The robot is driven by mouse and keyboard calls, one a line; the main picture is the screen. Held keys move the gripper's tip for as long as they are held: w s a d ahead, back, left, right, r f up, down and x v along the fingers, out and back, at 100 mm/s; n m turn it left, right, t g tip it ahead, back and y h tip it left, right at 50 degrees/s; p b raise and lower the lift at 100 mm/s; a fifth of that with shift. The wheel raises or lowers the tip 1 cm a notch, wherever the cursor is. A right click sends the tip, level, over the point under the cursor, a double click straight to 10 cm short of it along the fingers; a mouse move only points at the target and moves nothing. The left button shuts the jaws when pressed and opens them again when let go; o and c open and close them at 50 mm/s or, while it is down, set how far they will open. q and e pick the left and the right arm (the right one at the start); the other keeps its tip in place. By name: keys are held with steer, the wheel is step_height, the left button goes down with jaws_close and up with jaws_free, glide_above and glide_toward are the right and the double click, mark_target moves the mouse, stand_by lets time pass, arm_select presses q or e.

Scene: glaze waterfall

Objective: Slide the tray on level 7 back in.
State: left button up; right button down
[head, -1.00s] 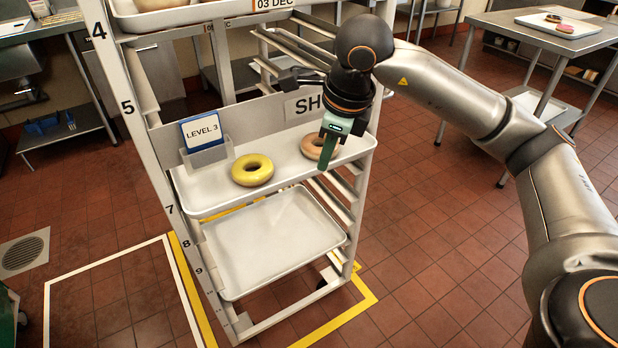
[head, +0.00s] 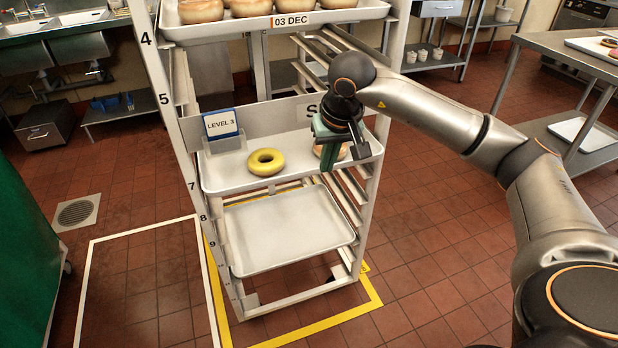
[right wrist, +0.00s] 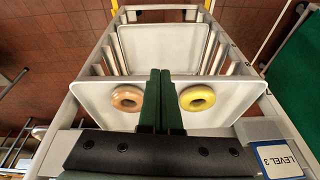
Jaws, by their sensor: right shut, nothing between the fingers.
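The tray by the number 7 mark (head: 222,178) is pale and sticks out of the front of the rack (head: 193,163). It carries a yellow ring doughnut (head: 254,163) and a tan ring doughnut (head: 342,153), partly hidden behind my right gripper (head: 329,166). My right gripper is shut and empty, fingers pointing down near the tray's right part; contact cannot be told. In the right wrist view, the shut fingers (right wrist: 162,74) overlap the tray (right wrist: 228,96) between the tan doughnut (right wrist: 118,98) and the yellow one (right wrist: 184,98). My left gripper is out of view.
An empty tray (head: 290,235) sits lower in the rack. A tray of doughnuts (head: 345,14) is above, labelled 03 DEC. A LEVEL 3 card (head: 220,124) stands at the level 7 tray's back left. A steel table (head: 560,50) is right. Tiled floor is open in front.

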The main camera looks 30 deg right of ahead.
steer(key=w+d+f+n, duration=0.1)
steer(key=w+f, duration=0.5)
steer(key=f, duration=0.3)
steer(key=shift+w+d+f+n, duration=0.15)
steer(key=shift+w+f+n, duration=0.15)
steer(key=shift+w+f, duration=0.1)
stand_by(0.4)
